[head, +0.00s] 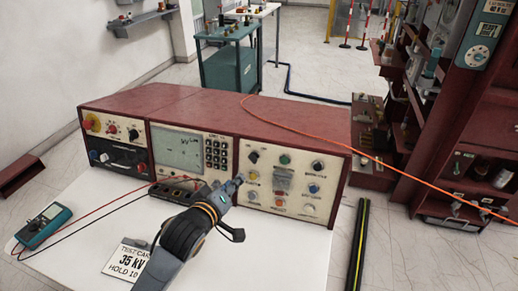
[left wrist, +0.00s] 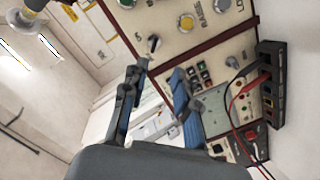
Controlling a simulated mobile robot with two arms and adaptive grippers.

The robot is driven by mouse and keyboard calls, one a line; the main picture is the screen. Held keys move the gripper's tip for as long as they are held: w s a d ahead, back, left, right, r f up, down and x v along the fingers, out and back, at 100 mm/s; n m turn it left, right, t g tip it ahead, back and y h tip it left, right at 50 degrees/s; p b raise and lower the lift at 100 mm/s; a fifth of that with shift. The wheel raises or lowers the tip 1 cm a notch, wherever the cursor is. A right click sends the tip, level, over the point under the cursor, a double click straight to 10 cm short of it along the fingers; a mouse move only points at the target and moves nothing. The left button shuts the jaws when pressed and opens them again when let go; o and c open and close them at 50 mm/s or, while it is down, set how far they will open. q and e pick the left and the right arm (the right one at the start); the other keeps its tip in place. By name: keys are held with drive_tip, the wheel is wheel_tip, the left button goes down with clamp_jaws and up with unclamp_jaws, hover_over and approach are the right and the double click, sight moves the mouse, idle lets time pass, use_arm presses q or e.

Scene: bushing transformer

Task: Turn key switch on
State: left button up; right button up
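The test console (head: 215,112) has a dark red case and cream front panels. Its right panel (head: 328,170) carries several knobs, buttons and lamps. A small dark key-like part (left wrist: 153,44) stands out from this panel in the left wrist view, just beyond the fingertips; I take it for the key switch. In the head view my gripper largely covers that spot. My left gripper (head: 236,186) is at the lower left of the right panel. In the left wrist view its two fingers (left wrist: 160,72) are apart with nothing clearly between them. My right gripper is not seen.
A black terminal block (head: 178,192) with red and black leads stands before the console. A teal multimeter (head: 44,224) and a 35 kV sign (head: 128,258) are on the white table (head: 85,195). An orange cable (head: 300,137) crosses the console top.

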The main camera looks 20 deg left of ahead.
sight(252, 161)
use_arm(q)
drive_tip(key=x, duration=0.5)
drive_tip(key=r+p+x, duration=0.1)
drive_tip(key=x, duration=0.2)
drive_tip(key=shift+w, duration=0.5)
drive_tip(key=x, duration=0.3)
drive_tip(key=shift+w, duration=0.2)
drive_tip(key=shift+w+f, duration=0.1)
drive_tip(key=shift+w, duration=0.2)
drive_tip(key=shift+w+d+f, duration=0.1)
drive_tip(key=shift+w, duration=0.2)
drive_tip(key=shift+s, duration=0.1)
drive_tip(key=c, duration=0.5)
clamp_jaws()
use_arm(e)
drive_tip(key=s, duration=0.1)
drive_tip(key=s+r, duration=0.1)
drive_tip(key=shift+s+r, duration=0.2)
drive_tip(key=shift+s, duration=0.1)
